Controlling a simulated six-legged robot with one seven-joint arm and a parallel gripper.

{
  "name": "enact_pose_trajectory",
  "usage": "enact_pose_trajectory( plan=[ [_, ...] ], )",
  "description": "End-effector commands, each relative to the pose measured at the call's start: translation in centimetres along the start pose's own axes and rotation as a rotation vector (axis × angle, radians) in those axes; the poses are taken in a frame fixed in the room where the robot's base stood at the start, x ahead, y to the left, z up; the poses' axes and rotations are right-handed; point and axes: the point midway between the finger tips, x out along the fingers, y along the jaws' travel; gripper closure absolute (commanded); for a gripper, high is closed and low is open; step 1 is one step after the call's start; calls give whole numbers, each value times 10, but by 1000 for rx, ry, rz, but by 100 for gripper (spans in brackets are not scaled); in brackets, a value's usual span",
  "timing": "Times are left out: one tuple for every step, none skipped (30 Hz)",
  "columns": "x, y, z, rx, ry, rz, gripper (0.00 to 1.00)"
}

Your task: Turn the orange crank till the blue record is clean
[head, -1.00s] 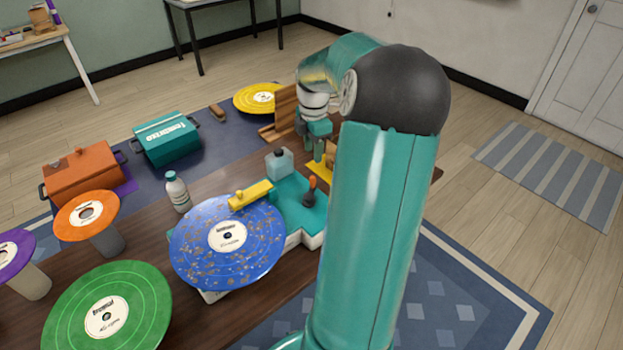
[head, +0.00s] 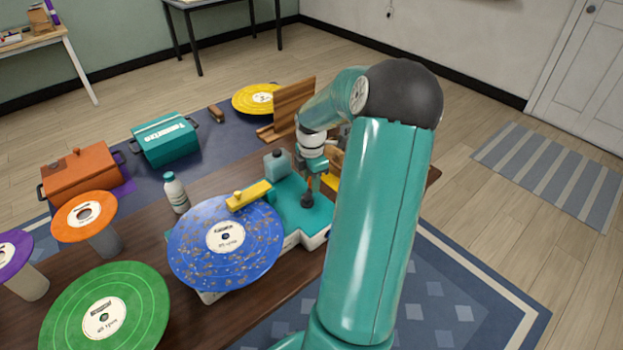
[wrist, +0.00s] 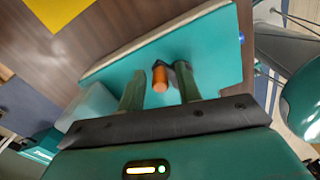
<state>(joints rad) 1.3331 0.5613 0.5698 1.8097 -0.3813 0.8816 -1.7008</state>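The blue record (head: 245,265) lies on the teal cleaning machine (head: 310,212), with brown specks spread over its surface. A yellow bar (head: 250,194) reaches over its far edge. The orange crank handle (wrist: 160,80) shows in the wrist view, between my two fingers. In the head view the handle is hidden by my gripper (head: 315,178); the crank's dark base (head: 306,200) shows just below. My gripper (wrist: 160,74) is open, with one finger on each side of the handle and gaps visible between them.
A bottle (head: 176,192) stands left of the machine. Green (head: 80,310), orange (head: 70,212) and purple (head: 12,262) records rest on the left. A yellow record (head: 262,97), a wooden rack (head: 293,105), a teal box (head: 165,140) and an orange box (head: 80,175) are farther back.

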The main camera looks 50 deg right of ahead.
Motion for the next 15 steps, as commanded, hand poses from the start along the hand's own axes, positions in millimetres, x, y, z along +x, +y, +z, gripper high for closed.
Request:
enact_pose_trajectory(
  plan=[
    [0,0,0,0,0,0,77],
    [0,0,0,0,0,0,83],
    [0,0,0,0,0,0,91],
    [0,0,0,0,0,0,96],
    [0,0,0,0,0,0,100],
    [0,0,0,0,0,0,100],
    [0,0,0,0,0,0,100],
    [0,0,0,0,0,0,100],
    [0,0,0,1,0,0,100],
    [0,0,0,3,0,0,100],
    [0,0,0,5,0,0,100],
    [-1,0,0,9,0,0,100],
    [-1,0,0,14,0,0,100],
    [-1,0,0,19,-1,1,100],
    [-1,0,1,29,-1,1,100]
  ],
)
